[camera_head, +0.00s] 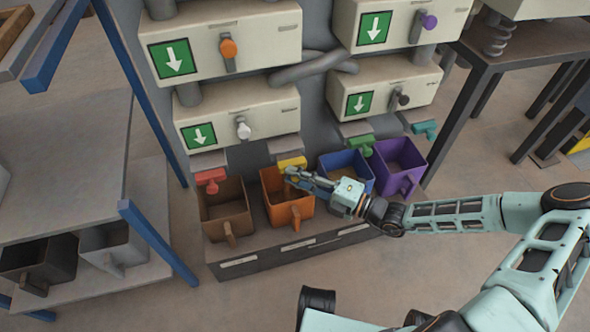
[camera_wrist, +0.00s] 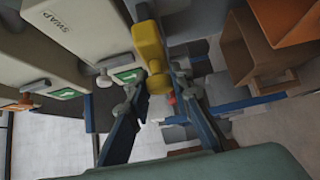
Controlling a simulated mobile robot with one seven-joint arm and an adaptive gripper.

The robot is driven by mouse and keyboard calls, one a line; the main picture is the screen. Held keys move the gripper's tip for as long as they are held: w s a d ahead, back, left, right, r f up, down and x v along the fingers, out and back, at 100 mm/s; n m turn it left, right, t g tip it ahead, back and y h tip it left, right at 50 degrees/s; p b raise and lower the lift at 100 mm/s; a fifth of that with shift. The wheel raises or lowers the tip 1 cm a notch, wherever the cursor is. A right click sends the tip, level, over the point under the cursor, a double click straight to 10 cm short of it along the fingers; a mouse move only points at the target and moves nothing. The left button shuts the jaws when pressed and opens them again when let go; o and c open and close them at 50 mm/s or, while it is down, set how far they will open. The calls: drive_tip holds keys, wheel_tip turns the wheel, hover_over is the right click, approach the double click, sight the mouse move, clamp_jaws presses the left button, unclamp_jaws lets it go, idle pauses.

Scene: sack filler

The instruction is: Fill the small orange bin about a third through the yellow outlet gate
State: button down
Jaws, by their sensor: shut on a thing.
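The small orange bin (camera_head: 288,214) stands on the low bench in the head view, under the yellow outlet gate (camera_head: 291,161). Its handle faces the front, and the level inside is too small to tell. My gripper (camera_head: 292,173) reaches in from the right, over the bin's back part. In the wrist view the yellow gate handle (camera_wrist: 149,48) comes down between the two fingers of my gripper (camera_wrist: 160,88). The gripper is shut on this handle; the exact finger contact is hard to see.
A brown bin (camera_head: 226,216) under a red gate (camera_head: 210,177) stands to the left. A blue bin (camera_head: 347,162) and a purple bin (camera_head: 402,166) stand to the right. Cream hopper boxes (camera_head: 240,112) hang close above. A shelf with blue posts (camera_head: 155,238) is at left.

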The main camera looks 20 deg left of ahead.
drive_tip(key=c, duration=1.7)
unclamp_jaws()
drive_tip(key=v, duration=1.2)
clamp_jaws()
drive_tip(key=s+a+p, duration=0.2)
drive_tip(key=a, duration=0.6)
drive_tip(key=shift+s+a, duration=0.25)
drive_tip(key=shift+s, duration=0.05)
